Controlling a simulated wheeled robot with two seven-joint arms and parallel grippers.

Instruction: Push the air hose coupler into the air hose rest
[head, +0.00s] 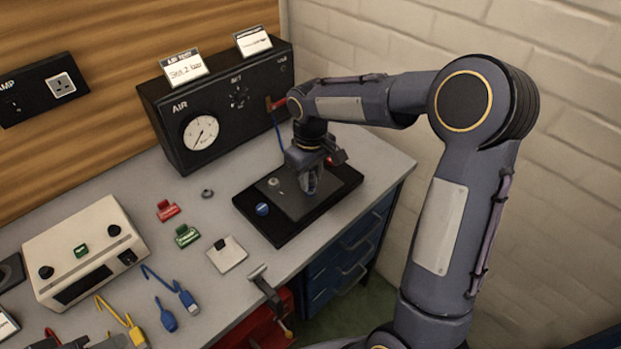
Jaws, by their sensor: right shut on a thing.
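My right gripper (309,186) points down over the black base (262,228) at the right of the bench, shut on a small piece its fingers mostly hide. A thin blue hose (278,132) runs down from the black AIR box (176,112) towards my gripper, so the piece appears to be the air hose coupler. A red part (337,157) shows just right of the gripper. I cannot make out the air hose rest for certain. Whether the coupler touches anything below is hidden. My left gripper is not in view.
A blue knob (262,209) stands on the base's left part. Red (167,210) and green (187,236) clips, a pale square plate (227,254) and a white instrument (86,252) lie to the left. A clamp (265,285) sits at the front edge. A brick wall rises behind at right.

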